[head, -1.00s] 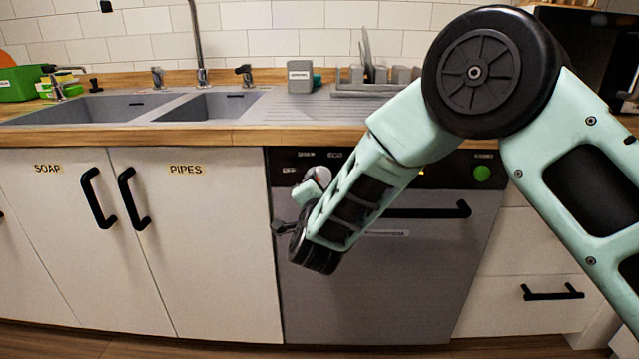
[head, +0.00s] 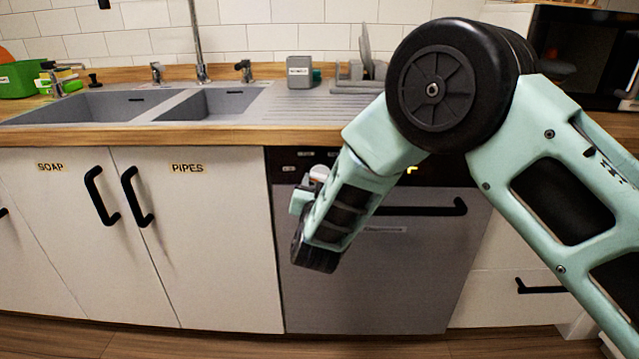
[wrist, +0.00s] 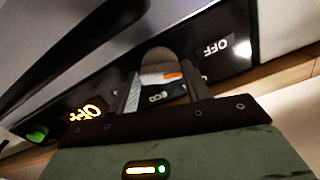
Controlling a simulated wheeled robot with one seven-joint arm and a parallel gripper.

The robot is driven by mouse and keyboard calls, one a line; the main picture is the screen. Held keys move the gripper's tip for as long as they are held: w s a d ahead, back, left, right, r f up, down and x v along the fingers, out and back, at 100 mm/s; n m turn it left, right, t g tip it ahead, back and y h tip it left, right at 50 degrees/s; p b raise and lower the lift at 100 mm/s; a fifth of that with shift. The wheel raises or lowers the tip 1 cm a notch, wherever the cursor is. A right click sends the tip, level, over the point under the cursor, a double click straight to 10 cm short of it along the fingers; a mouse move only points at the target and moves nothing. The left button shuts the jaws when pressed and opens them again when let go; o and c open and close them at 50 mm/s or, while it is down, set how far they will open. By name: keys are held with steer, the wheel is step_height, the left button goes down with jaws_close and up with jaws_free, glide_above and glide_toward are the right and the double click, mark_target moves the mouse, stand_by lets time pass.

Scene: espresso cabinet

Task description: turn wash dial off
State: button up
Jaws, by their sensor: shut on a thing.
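The dishwasher's black control strip (wrist: 120,60) runs across the wrist view, tilted. A grey rounded dial (wrist: 158,62) stands on it between my gripper's (wrist: 165,80) two fingers. The fingers are shut on the dial, one at each side. An orange and white mark (wrist: 172,76) shows beside the dial. A white "OFF" label (wrist: 215,47) is to the right of the dial, and an "ECO" label (wrist: 155,97) shows between the fingers.
The dishwasher door (head: 370,290) is closed, with a black bar handle (head: 430,208). In the wrist view a lit yellow label (wrist: 88,113) and a green button (wrist: 37,133) are on the strip at left. The wooden counter edge (head: 200,136) runs above.

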steer(key=shift+o, duration=0.2)
steer(key=shift+f, duration=0.1)
steer(key=o, duration=1)
steer(key=shift+c, duration=0.2)
steer(key=s, duration=1.7)
steer(key=shift+s+a+p, duration=0.2)
steer(key=shift+p, duration=0.15)
